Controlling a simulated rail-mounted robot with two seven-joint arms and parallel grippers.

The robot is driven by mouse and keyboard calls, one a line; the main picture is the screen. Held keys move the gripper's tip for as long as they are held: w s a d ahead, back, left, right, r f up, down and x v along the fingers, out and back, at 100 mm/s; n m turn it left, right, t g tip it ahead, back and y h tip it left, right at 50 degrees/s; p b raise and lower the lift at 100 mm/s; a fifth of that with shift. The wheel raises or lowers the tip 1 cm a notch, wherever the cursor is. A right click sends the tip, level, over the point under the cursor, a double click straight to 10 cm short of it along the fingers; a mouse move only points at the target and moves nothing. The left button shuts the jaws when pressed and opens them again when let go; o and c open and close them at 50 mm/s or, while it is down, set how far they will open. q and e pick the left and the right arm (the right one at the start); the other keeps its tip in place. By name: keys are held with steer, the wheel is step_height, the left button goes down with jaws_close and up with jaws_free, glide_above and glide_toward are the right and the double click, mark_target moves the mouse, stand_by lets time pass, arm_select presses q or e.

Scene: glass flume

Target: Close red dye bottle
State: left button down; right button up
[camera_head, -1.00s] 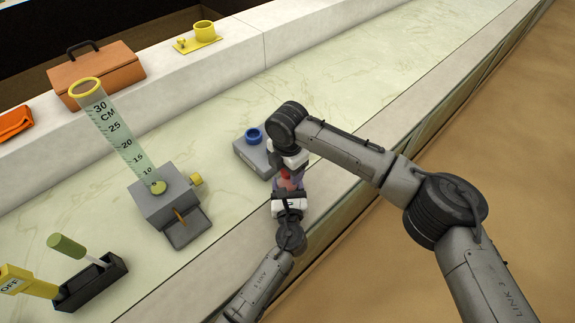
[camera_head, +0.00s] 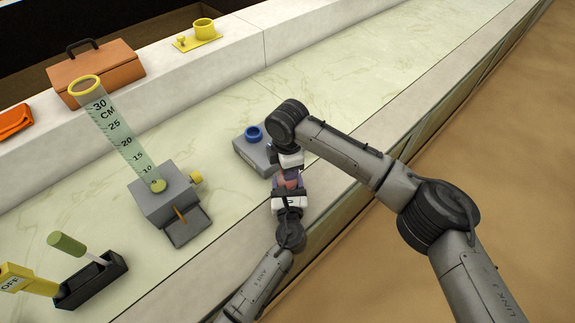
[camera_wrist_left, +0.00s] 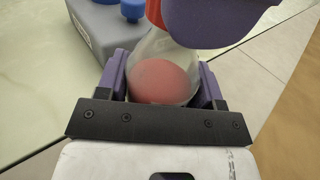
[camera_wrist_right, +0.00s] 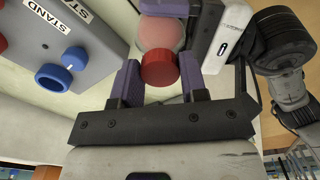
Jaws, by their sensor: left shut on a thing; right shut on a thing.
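The red dye bottle (camera_wrist_left: 163,80) is clear, with red dye in its round body. My left gripper (camera_wrist_left: 163,88) is shut around that body and holds it near the front ledge; it also shows in the head view (camera_head: 288,194). My right gripper (camera_wrist_right: 160,78) is shut on the red cap (camera_wrist_right: 158,69) at the bottle's mouth, facing the left gripper. The cap partly shows behind a purple finger in the left wrist view (camera_wrist_left: 154,12). Fingers hide the neck, so I cannot tell whether the cap is seated.
A grey stand (camera_head: 250,152) with a blue ring lies just behind the grippers. A graduated cylinder (camera_head: 125,135) on a grey base stands to the left. A black switch box (camera_head: 92,284) is at lower left. An orange toolbox (camera_head: 108,75) sits on the back ledge. The pale floor at right is clear.

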steer(key=m, duration=0.3)
steer(key=o, duration=1)
steer(key=shift+r, duration=0.1)
steer(key=shift+r, duration=2.15)
steer(key=shift+c, duration=0.2)
steer(key=shift+w+a+r+y, duration=0.15)
steer(key=shift+a+r, duration=0.1)
steer(key=shift+r, duration=0.35)
steer(key=shift+a+r+y, duration=0.15)
steer(key=shift+a+r, duration=0.05)
steer(key=shift+r, duration=0.4)
steer(key=shift+r+m, duration=0.3)
steer(key=shift+m, duration=0.5)
steer(key=m, duration=0.3)
steer(key=shift+d+r, duration=0.2)
steer(key=shift+r, duration=0.05)
steer(key=m, duration=0.5)
steer(key=shift+s+d, duration=0.2)
steer(key=shift+d, duration=0.05)
